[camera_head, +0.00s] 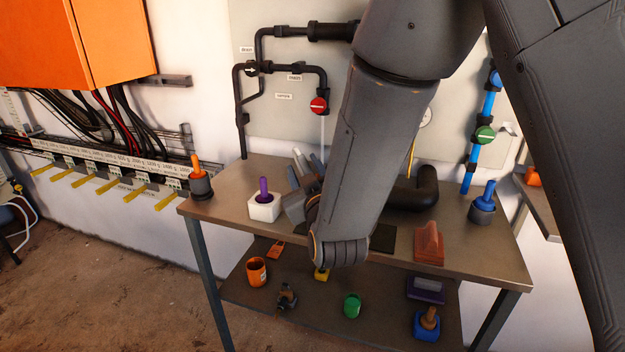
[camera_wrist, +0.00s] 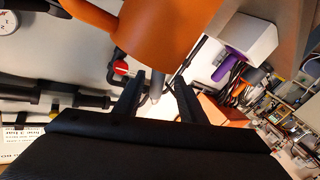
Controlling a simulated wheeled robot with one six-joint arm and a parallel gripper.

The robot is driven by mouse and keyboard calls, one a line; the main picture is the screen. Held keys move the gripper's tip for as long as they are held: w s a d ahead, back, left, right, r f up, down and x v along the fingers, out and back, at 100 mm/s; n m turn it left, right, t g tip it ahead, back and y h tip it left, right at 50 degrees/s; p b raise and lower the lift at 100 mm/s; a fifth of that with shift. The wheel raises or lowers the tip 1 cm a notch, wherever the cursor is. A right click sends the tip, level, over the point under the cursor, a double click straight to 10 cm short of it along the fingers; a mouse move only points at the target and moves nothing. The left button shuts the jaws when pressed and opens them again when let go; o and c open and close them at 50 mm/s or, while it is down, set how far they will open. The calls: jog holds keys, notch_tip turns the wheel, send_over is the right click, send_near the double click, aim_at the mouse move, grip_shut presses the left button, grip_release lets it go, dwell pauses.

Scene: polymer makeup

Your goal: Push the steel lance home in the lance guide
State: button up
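My gripper (camera_head: 302,185) is above the bench, left of my forearm, which hides part of it. In the wrist view, its two dark fingers (camera_wrist: 157,100) stand apart. A short grey metal rod (camera_wrist: 156,88) shows between them, with a visible gap on both sides. It may be the steel lance; its depth is unclear. In the head view, a thin pale rod (camera_head: 323,130) runs down below the red valve (camera_head: 319,105). The same valve shows in the wrist view (camera_wrist: 121,68). I cannot pick out the lance guide for certain or tell how deep the lance sits.
A white block with a purple peg (camera_head: 263,189) stands left of my gripper. A large orange shape (camera_wrist: 160,30) fills the top of the wrist view. A red wedge (camera_head: 428,246) and a blue-handled tool (camera_head: 485,200) stand right. Black pipes (camera_head: 255,68) cross the panel.

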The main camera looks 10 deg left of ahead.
jog(key=x, duration=0.1)
jog(key=p+x, duration=0.1)
jog(key=x, duration=0.3)
jog(key=shift+d+r, duration=0.15)
jog(key=shift+r, duration=0.1)
jog(key=shift+c, duration=0.3)
grip_shut()
